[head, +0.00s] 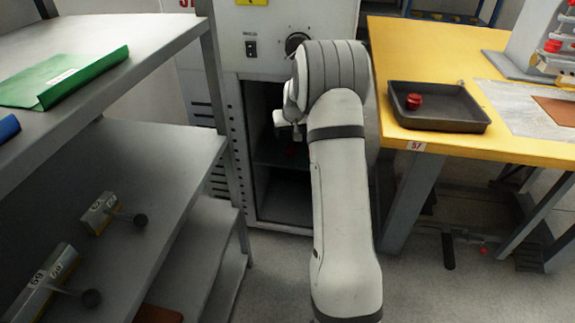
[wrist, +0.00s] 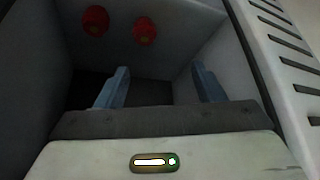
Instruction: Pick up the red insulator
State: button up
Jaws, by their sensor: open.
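Two red insulators show in the wrist view, one at the upper left (wrist: 95,21) and one nearer the middle (wrist: 145,32), inside the open cabinet bay. My gripper (wrist: 160,70) is open, with nothing between its two blue-grey fingers. Both red pieces appear beyond the fingertips, apart from them. In the head view my arm reaches into the bay and its fingers are hidden; a faint red spot (head: 291,152) shows in the dark there. Another red insulator (head: 415,101) lies in the black tray (head: 447,123).
The grey cabinet (head: 262,55) has side walls close around my gripper. A yellow table (head: 400,50) stands at the right, holding the tray. Grey shelves (head: 150,160) at the left hold a green folder (head: 65,75) and metal pieces with dark knobs (head: 100,213).

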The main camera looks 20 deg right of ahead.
jog(key=b, duration=0.2)
send_near(291, 147)
jog(key=x, duration=0.3)
jog(key=shift+s+f, duration=0.1)
jog(key=shift+f, duration=0.05)
jog(key=b+x, duration=0.3)
jog(key=x, duration=0.4)
jog(key=shift+d+f, duration=0.1)
jog(key=shift+f, duration=0.05)
jog(key=shift+c, duration=0.3)
jog(key=c, duration=1)
